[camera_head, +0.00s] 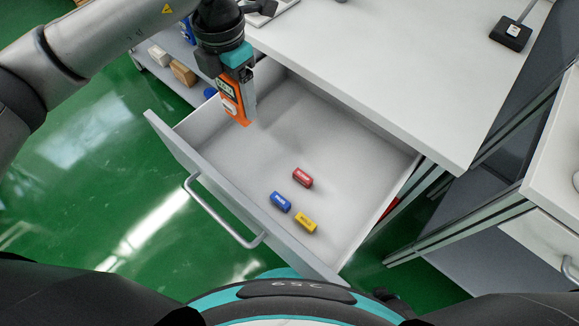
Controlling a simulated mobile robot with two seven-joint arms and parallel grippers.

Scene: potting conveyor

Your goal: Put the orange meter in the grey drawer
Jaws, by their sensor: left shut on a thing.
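The orange meter (232,105) has a small dark display and hangs upright from my left gripper (238,77). The gripper is shut on its upper part. The meter appears over the left inner part of the grey drawer (170,143), near its left wall; how high it is above the drawer floor I cannot tell exactly. The drawer is pulled open, with a bar handle (217,215) on its front. My right gripper is not in view.
A red block (302,177), a blue block (281,202) and a yellow block (306,223) lie in the drawer's front right part. The rest of its floor is clear. The white tabletop (400,65) overhangs the back. A shelf with several items is at upper left.

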